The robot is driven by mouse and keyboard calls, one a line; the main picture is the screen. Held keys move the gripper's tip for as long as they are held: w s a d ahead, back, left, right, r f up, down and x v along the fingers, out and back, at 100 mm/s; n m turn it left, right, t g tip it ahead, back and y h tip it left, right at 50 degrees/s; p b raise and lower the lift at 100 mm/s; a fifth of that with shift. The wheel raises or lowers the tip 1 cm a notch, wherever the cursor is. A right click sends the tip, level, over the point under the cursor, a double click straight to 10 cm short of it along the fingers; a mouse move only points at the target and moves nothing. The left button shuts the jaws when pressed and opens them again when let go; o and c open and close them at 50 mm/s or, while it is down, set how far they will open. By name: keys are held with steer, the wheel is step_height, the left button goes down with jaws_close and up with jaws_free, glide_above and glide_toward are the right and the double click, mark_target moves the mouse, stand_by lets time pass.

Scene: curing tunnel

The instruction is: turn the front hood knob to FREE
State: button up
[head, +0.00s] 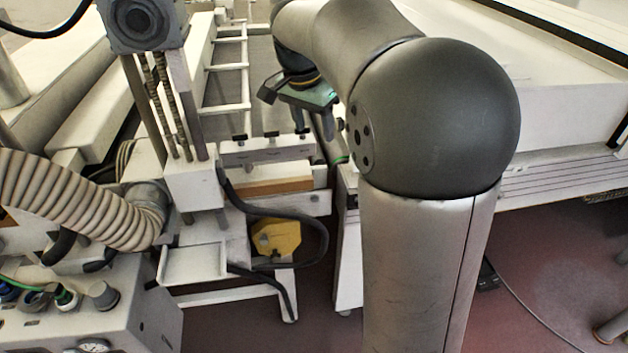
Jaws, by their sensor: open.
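My gripper (292,98) is beyond my arm's elbow, near the top middle of the head view. It is small and partly covered by my wrist, with its jaws apart. I see nothing held in it. It is above and behind a pale block (267,150) that carries several small black knobs (270,134). I cannot tell whether one of these is the front hood knob, and no FREE marking is readable. A grey knob (103,293) stands on the control box at the lower left, far from my gripper.
A ribbed hose (75,200) and a control box (110,318) fill the lower left. A white tray (193,264), black cables (322,240) and a yellow part (277,237) lie in the middle. A long pale housing (560,90) stands at the right.

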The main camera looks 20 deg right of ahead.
steer(key=s+a+f+n, duration=0.2)
steer(key=s, duration=0.3)
steer(key=s+a+f+n+y, duration=0.1)
steer(key=s+f+n, duration=0.2)
steer(key=s, duration=0.2)
steer(key=shift+a+f, duration=0.35)
steer(key=s+a+f+n, duration=0.1)
steer(key=s+f+n, duration=0.2)
steer(key=s, duration=0.4)
steer(key=s+a+f+n+y, duration=0.1)
steer(key=s+a+f+n, duration=0.1)
steer(key=s+f, duration=0.4)
steer(key=shift+s+a+n, duration=0.3)
steer(key=shift+s+n, duration=0.5)
steer(key=shift+s, duration=0.35)
